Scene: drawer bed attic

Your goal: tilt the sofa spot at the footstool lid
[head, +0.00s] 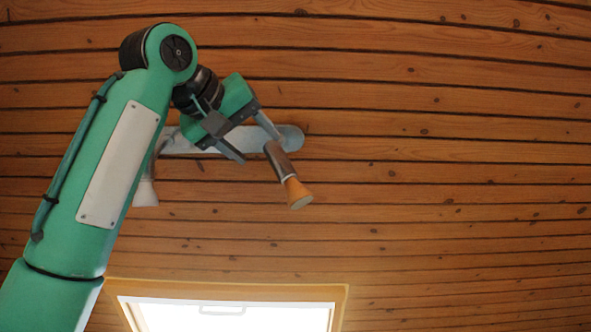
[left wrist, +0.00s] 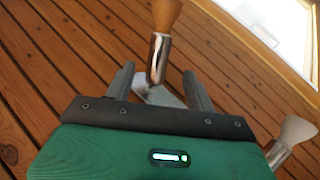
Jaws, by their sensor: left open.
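A pale grey bar on the boarded ceiling carries two spots (head: 291,141). One spot with a chrome body and orange-tan shade (head: 298,194) hangs tilted at the bar's right end. The other spot has a whitish shade (head: 146,193), at the bar's left end, partly behind my arm. My left gripper (head: 261,149) is open beside the orange-tan spot. In the left wrist view, that spot's chrome body (left wrist: 158,58) stands between the spread fingers, with gaps on both sides. Which spot is the sofa one is not marked. The footstool lid and my right gripper are out of view.
A bright skylight (head: 230,316) with a wooden frame lies at the bottom of the head view. The whitish spot also shows at the right in the left wrist view (left wrist: 293,133). The boarding (head: 450,150) right of the bar is clear.

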